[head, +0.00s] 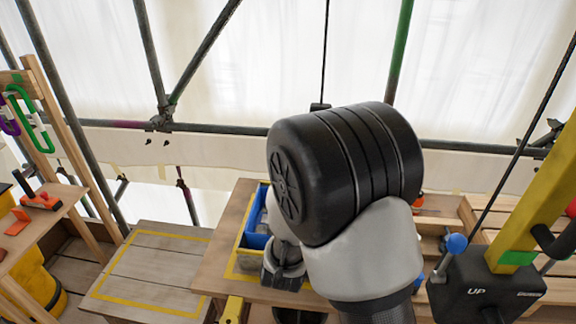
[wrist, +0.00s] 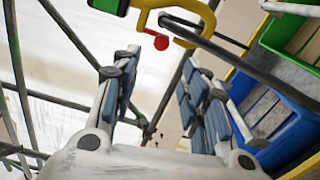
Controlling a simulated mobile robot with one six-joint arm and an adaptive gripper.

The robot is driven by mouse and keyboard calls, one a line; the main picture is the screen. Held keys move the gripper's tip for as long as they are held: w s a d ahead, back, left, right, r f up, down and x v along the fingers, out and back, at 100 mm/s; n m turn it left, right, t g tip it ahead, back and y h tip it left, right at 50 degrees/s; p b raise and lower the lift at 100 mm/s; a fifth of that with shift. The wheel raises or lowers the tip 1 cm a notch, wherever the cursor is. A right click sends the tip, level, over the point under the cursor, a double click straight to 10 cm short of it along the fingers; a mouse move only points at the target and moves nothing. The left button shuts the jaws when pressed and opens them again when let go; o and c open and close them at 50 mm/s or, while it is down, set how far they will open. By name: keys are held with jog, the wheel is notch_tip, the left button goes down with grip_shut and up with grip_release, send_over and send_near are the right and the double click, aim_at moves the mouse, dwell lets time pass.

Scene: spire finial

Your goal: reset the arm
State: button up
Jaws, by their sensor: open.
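In the wrist view my gripper (wrist: 160,72) is open, with its two blue-padded fingers spread apart and nothing between them. A yellow hook-shaped piece (wrist: 187,38) with a red ball-like end shows beyond the fingertips; I cannot tell its exact distance. In the head view my arm's black joint and pale link fill the middle. They hide much of the bench behind, and the fingers cannot be made out clearly there.
A blue bin (head: 257,241) sits on the wooden bench; a blue bin (wrist: 291,131) and green bin (wrist: 286,34) show in the wrist view. A control box (head: 487,284) marked UP and a yellow post (head: 530,205) stand right. The yellow-outlined platform (head: 150,268) is clear. Scaffold poles cross behind.

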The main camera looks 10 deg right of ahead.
jog(key=s+a+r+m+g+y, duration=0.1)
jog(key=s+r+m+g+y, duration=0.1)
jog(key=s, duration=0.7)
jog(key=s+a+r+m+g+y, duration=0.2)
jog(key=s+r+m+g+y, duration=0.1)
jog(key=s+m+g, duration=0.3)
jog(key=s+m+y, duration=0.1)
jog(key=s+m, duration=0.1)
jog(key=s, duration=0.1)
jog(key=shift+s+y, duration=0.3)
jog(key=s+d+m+g, duration=0.1)
jog(key=s+m, duration=0.1)
jog(key=s, duration=0.3)
jog(key=s+d+f+m+g, duration=0.1)
jog(key=s+m+g, duration=0.1)
jog(key=s, duration=0.3)
jog(key=s+d+m+g+h, duration=0.1)
jog(key=s, duration=0.5)
jog(key=shift+d+f+m+g, duration=0.15)
jog(key=shift+d+m+g, duration=0.15)
jog(key=shift+m, duration=0.1)
